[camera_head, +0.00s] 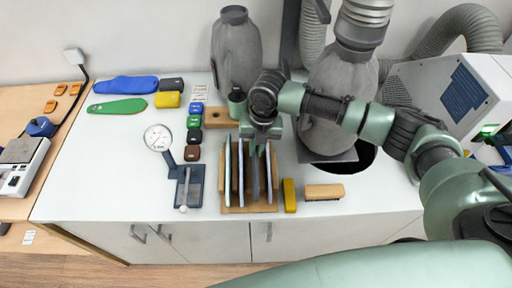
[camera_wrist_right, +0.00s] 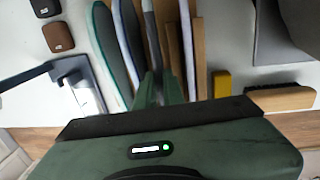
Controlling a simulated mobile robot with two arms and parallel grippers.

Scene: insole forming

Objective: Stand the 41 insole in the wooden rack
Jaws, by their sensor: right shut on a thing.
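The wooden rack (camera_head: 249,209) stands on the white worktop with several thin insoles upright between its dividers. My right gripper (camera_head: 262,148) is above the rack, pointing down, shut on a grey insole. In the right wrist view the fingers (camera_wrist_right: 160,88) close on this grey insole (camera_wrist_right: 151,30), which stands upright between the dividers. Dark insoles with pale edges (camera_wrist_right: 108,45) stand left of it, and a pale one (camera_wrist_right: 187,45) stands right of it. No size number is readable on the held insole. My left gripper is out of view.
A dial gauge (camera_head: 158,138) stands left of the rack. A yellow block (camera_head: 289,195) and a wooden brush (camera_head: 324,192) lie to the right. Blue (camera_head: 125,84) and green (camera_head: 117,106) insoles lie at the back left.

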